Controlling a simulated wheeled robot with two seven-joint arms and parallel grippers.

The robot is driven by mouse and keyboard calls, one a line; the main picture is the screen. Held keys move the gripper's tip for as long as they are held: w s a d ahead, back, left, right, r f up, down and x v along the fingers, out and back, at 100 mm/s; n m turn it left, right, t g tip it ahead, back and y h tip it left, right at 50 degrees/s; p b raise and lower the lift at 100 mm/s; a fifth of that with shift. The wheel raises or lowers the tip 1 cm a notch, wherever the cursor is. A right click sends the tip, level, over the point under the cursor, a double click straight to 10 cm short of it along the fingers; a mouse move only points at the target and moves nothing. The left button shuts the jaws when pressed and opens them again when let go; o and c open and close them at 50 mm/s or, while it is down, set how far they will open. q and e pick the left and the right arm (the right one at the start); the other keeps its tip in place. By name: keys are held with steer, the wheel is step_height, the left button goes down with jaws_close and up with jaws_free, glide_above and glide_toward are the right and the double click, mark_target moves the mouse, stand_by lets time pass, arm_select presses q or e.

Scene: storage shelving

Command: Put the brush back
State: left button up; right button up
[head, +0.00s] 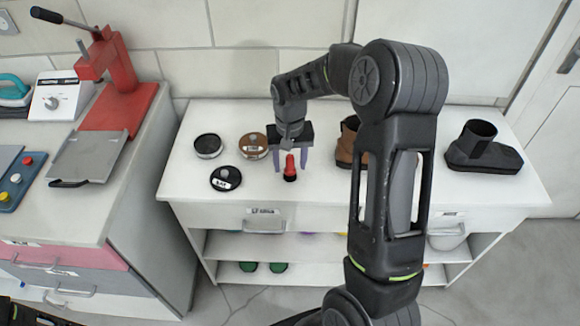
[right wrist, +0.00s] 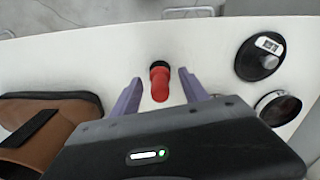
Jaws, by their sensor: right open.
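The brush (head: 290,169), with a red handle and a black end, stands on the white shelf top in the head view. It also shows in the right wrist view (right wrist: 159,82), between the two fingers. My right gripper (head: 290,165) is open, with its purple-grey fingers on either side of the brush. In the right wrist view the right gripper (right wrist: 160,88) shows gaps between both fingers and the brush. My left gripper is not in view.
Round tins, one black (head: 226,178), one brown (head: 254,146) and one dark-lidded (head: 208,146), sit left of the brush. A brown boot (head: 346,143) stands to the right, partly behind my arm. A black boot (head: 484,150) is farther right. A red press (head: 118,75) stands on the left counter.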

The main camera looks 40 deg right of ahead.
step_height(320, 180, up, 10)
steer(key=shift+s+a+b, duration=0.1)
steer(key=shift+b, duration=0.3)
